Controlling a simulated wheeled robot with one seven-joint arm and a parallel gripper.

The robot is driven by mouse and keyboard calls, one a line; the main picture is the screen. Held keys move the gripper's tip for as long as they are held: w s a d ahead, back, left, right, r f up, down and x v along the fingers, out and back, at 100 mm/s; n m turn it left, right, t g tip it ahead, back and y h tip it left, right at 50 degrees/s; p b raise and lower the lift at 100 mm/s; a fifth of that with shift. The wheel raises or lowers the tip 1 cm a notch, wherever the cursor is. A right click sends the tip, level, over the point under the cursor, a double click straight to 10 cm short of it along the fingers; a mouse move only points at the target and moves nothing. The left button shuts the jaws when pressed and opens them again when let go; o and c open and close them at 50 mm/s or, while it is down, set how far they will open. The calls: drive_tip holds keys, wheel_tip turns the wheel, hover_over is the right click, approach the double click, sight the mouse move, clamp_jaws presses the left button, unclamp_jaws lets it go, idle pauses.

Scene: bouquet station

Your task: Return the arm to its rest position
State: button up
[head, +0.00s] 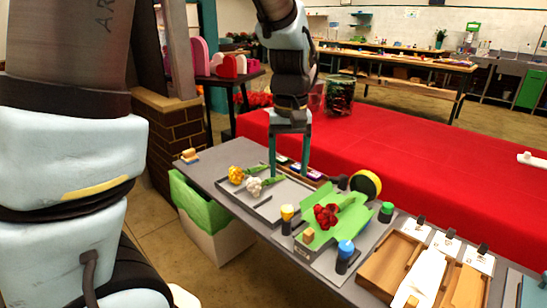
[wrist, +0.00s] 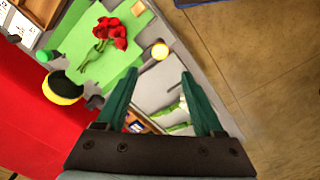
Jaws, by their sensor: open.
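My gripper (head: 289,172) hangs from the arm with two green fingers apart and nothing between them. In the head view it is above the back of the grey tray (head: 264,207), beside the white flower (head: 254,187); its exact height is hard to tell. In the wrist view my gripper (wrist: 158,80) also shows open fingers, with part of the tray and a green stem beyond them. The red flowers (head: 326,215) lie on the green wrapping sheet (head: 349,222) to the right. They also show in the wrist view (wrist: 112,32).
A yellow flower (head: 236,175) lies in the tray. A black-and-yellow roll (head: 366,184) stands at the bench's back edge. Yellow-topped (head: 287,217), blue-topped (head: 345,255) and green-topped (head: 386,211) items stand around the sheet. A green-lined bin (head: 205,222) is left; wooden trays (head: 392,262) are right.

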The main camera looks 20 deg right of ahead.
drive_tip(key=shift+a, duration=0.1)
drive_tip(key=a+f+n, duration=0.1)
drive_tip(key=a, duration=1.1)
drive_tip(key=w+a+f+t, duration=0.1)
drive_tip(key=a+f, duration=0.1)
drive_tip(key=a, duration=1.1)
drive_tip(key=shift+f+n+t, duration=0.3)
drive_tip(key=shift+n, duration=0.1)
